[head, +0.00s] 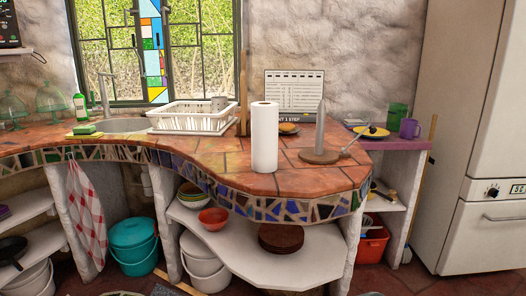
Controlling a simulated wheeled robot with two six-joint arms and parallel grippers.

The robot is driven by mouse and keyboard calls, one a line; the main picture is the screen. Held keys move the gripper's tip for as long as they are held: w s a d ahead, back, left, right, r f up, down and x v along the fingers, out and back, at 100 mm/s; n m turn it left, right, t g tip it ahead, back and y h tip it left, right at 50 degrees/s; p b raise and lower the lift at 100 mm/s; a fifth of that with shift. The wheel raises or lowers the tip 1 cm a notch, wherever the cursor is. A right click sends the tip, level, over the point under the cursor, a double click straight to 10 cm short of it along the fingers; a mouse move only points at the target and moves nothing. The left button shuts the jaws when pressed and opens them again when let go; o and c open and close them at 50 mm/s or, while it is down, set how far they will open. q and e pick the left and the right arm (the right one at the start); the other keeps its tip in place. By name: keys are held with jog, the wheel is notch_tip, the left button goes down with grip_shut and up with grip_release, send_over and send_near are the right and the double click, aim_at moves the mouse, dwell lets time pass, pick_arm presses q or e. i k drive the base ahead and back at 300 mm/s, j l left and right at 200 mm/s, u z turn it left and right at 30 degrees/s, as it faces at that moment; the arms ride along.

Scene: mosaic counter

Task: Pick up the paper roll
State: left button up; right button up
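The white paper roll (264,137) stands upright on the tiled counter (215,160), close to its front edge. Its whole front side is in plain view. A holder with a round wooden base and an upright grey post (320,128) stands to its right, apart from it, with no roll on it. Neither of my grippers shows in the head view.
A white dish rack (192,118) stands left of the roll, by the sink. A calendar board (294,92) leans on the wall behind. A purple side surface (392,142) holds a cup and plate at right. The counter's mosaic edge curves outward below the roll.

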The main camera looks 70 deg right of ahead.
aim_at(264, 119)
jog(key=i+l+z, duration=0.1)
jog(key=z, duration=0.3)
jog(key=i+z, duration=0.1)
jog(key=z, duration=0.3)
jog(key=i+l+z, duration=0.1)
jog(key=z, duration=0.3)
jog(key=k+j+z, duration=0.15)
jog(key=k+z, duration=0.15)
jog(key=z, duration=0.2)
jog(key=k+z, duration=0.3)
jog(key=z, duration=0.2)
